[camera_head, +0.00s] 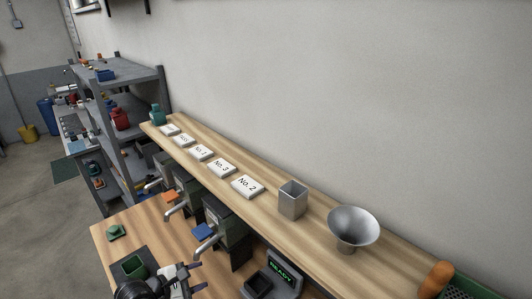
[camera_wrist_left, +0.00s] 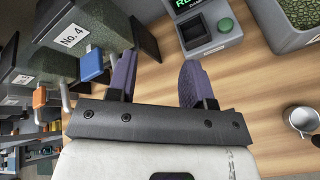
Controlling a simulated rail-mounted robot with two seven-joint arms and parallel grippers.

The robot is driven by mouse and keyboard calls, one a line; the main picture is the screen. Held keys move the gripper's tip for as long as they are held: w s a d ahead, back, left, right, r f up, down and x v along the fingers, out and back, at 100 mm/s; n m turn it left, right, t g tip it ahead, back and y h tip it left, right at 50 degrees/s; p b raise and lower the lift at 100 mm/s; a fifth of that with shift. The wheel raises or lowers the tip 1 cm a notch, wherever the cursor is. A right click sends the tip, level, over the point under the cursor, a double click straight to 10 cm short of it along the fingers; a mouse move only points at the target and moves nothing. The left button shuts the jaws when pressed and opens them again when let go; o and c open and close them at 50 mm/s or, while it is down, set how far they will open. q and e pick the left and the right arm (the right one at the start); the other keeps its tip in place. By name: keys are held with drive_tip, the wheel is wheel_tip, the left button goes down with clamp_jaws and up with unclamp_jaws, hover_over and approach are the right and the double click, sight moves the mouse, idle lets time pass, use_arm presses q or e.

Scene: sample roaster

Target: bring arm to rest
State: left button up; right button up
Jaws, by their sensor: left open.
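My left gripper (camera_head: 197,277) is at the bottom of the head view, over the lower wooden table. In the left wrist view its two purple fingers (camera_wrist_left: 158,80) are spread apart with nothing between them but bare wood behind. A hopper labelled No. 4 (camera_wrist_left: 72,40) with a blue lever (camera_wrist_left: 93,66) is just left of the fingers in that view. My right gripper is in neither view.
Spouted hoppers (camera_head: 180,208) line the shelf (camera_head: 395,252), which carries number plates, a square tin (camera_head: 292,200) and a funnel (camera_head: 353,228). A metal cup (camera_wrist_left: 302,120) shows in the wrist view.

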use_arm(q)
wheel_tip(320, 180, up, 19)
drive_tip(key=w+n+t+h, duration=0.1)
drive_tip(key=n+t+h, duration=0.1)
drive_tip(key=n+t, duration=1.15)
drive_tip(key=s+a+r+n+y, duration=0.1)
drive_tip(key=a+r+n+y, duration=0.15)
drive_tip(key=n+y, duration=0.7)
drive_tip(key=a+r+n+y, duration=0.2)
drive_tip(key=a+n+y, duration=0.25)
drive_tip(key=n, duration=0.95)
drive_tip(key=s+d+f+n+g+h, duration=0.15)
drive_tip(key=s+f+n+g, duration=0.65)
drive_tip(key=s+f, duration=0.95)
drive_tip(key=s+d+f+n+g+h, duration=0.1)
drive_tip(key=s+d+f+n+g, duration=0.35)
drive_tip(key=s+f+g, duration=1)
drive_tip(key=s+a+r+n+t+p, duration=0.1)
drive_tip(key=s+r+t+p, duration=0.2)
drive_tip(key=r+p, duration=0.8)
drive_tip(key=s+p, duration=0.2)
drive_tip(key=p, duration=0.1)
drive_tip(key=shift+a+n+t, duration=0.25)
drive_tip(key=shift+n+t, duration=0.05)
drive_tip(key=shift+n, duration=0.05)
